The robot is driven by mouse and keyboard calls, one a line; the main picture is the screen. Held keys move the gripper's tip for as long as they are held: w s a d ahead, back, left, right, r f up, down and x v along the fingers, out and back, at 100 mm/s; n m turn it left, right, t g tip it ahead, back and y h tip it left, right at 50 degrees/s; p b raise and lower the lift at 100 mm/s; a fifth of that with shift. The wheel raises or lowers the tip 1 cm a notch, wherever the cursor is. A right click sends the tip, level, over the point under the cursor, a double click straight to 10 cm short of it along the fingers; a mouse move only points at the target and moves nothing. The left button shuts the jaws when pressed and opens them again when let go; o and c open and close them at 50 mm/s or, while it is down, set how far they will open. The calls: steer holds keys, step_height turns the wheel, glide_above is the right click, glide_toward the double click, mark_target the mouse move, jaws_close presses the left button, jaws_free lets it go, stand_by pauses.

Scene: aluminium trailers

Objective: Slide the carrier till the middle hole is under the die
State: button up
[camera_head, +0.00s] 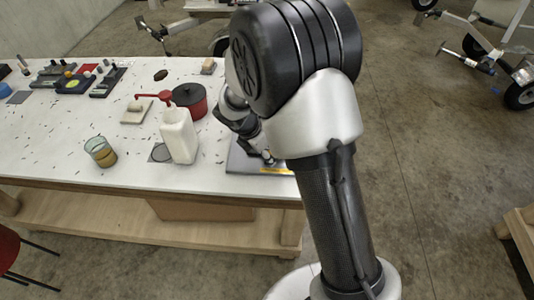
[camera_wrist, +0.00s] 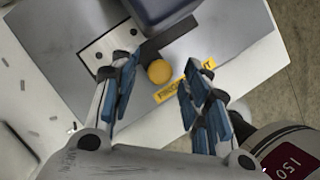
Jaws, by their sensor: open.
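In the wrist view a grey base plate (camera_wrist: 225,35) carries a pale metal strip (camera_wrist: 112,42) with dark holes, which looks like the carrier. A dark bar (camera_wrist: 168,37) and a round yellow knob (camera_wrist: 159,71) lie beside it. A dark blue-grey block (camera_wrist: 155,12), possibly the die's housing, overhangs the plate at the top and hides part of the strip. Which hole is under the die cannot be told. My gripper (camera_wrist: 158,82) is open, with its blue-padded fingers on either side of the knob. In the head view my arm hides most of the device.
A yellow warning label (camera_wrist: 185,80) is on the plate by the right finger. On the white table (camera_head: 60,135) stand a white pump bottle (camera_head: 179,135), a red-and-black pot (camera_head: 190,99) and an amber-filled glass (camera_head: 101,152). The plate sits near the table's right edge.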

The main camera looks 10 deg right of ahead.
steer(key=shift+c, duration=0.4)
jaws_close()
steer(key=shift+d, duration=0.1)
stand_by(0.4)
